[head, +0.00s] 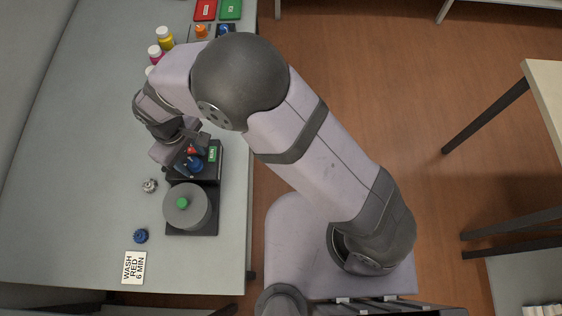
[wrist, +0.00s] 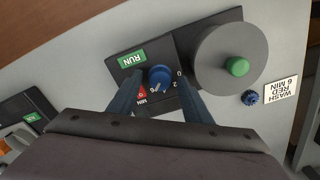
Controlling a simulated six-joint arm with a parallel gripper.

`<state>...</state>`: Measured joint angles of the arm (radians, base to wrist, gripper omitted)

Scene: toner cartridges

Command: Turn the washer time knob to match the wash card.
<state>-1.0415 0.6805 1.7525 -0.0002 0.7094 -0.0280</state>
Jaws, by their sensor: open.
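The knob's exact setting is hard to read. The wash card (wrist: 281,90) reads WASH RED 6 MIN; it lies at the table's near end in the head view (head: 134,267).
The washer's round grey drum lid (wrist: 222,62) has a green knob on top. A green RUN label (wrist: 131,59) is beside the time knob. A loose blue cap (head: 140,236) and a small metallic part (head: 149,185) lie on the table. Coloured bottles (head: 165,38) stand at the far end.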

